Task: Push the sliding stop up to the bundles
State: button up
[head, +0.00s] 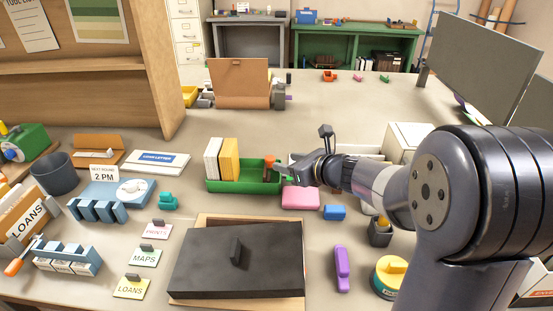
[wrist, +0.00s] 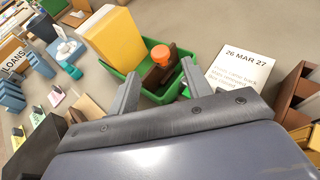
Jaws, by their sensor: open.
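The green tray (head: 243,187) stands mid-table in the head view, and its edge also shows in the wrist view (wrist: 148,95). White bundles (head: 212,158) and yellow bundles (head: 229,160) stand upright at its left end; a yellow one fills the upper left in the wrist view (wrist: 116,40). The brown sliding stop (wrist: 158,76) with its orange knob (wrist: 160,53) is in the tray, to the right of the bundles in the head view. A gap shows between stop and bundles. My gripper (head: 284,172) is open at the tray's right end, its fingers on either side of the stop in the wrist view.
A dark lidded box (head: 237,262) is in front. A white card (wrist: 238,75) dated 26 MAR 27 stands beside the tray. Bare table lies behind the tray.

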aim_at(272, 159)
jog(key=x, duration=0.6)
grip_shut()
dwell(0.5)
